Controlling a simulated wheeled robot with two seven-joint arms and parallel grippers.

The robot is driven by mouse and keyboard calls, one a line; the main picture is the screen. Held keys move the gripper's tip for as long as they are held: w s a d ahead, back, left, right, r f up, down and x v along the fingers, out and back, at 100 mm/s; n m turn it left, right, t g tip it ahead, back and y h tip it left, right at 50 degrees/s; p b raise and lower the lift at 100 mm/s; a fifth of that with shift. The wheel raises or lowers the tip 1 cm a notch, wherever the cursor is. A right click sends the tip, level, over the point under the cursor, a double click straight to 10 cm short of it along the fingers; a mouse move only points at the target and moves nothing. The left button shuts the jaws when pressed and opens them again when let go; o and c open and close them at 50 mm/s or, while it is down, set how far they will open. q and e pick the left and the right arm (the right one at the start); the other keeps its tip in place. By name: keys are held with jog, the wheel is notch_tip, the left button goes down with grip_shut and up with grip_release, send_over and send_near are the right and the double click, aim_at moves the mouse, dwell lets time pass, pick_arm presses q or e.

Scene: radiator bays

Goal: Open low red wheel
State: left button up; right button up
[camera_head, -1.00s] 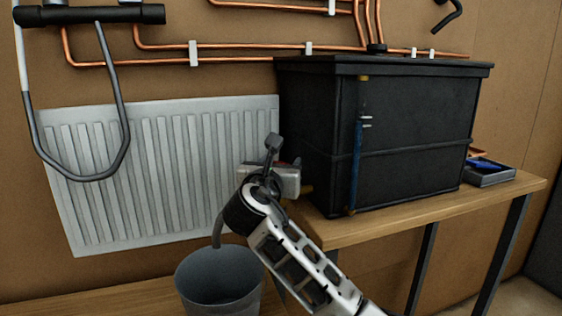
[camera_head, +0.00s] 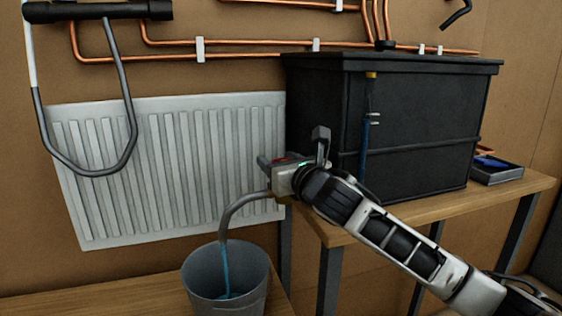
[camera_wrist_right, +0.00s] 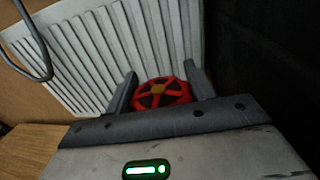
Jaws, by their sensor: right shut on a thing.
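The low red wheel (camera_wrist_right: 161,93) sits between the two fingers of my right gripper (camera_wrist_right: 160,88) in the right wrist view. My right gripper is shut on the wheel. A grey curved spout (camera_head: 237,208) comes out below the gripper and points down into a grey bucket (camera_head: 226,305). A thin blue stream of water (camera_head: 226,268) runs from the spout into the bucket. My left gripper is not in view.
A white ribbed radiator (camera_head: 165,175) hangs on the brown wall at left. A black tank (camera_head: 430,120) stands on a wooden bench (camera_head: 400,216) just right of the gripper. Copper pipes (camera_head: 260,55) run above. A small dark tray (camera_head: 495,172) lies at right.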

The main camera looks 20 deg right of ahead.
jog(key=shift+y, duration=0.3)
jog(key=o, duration=1)
jog(key=shift+s, duration=0.1)
jog(key=b+v, duration=0.3)
jog(key=v, duration=1.2)
jog(key=shift+s, duration=0.4)
jog(key=shift+d, duration=0.15)
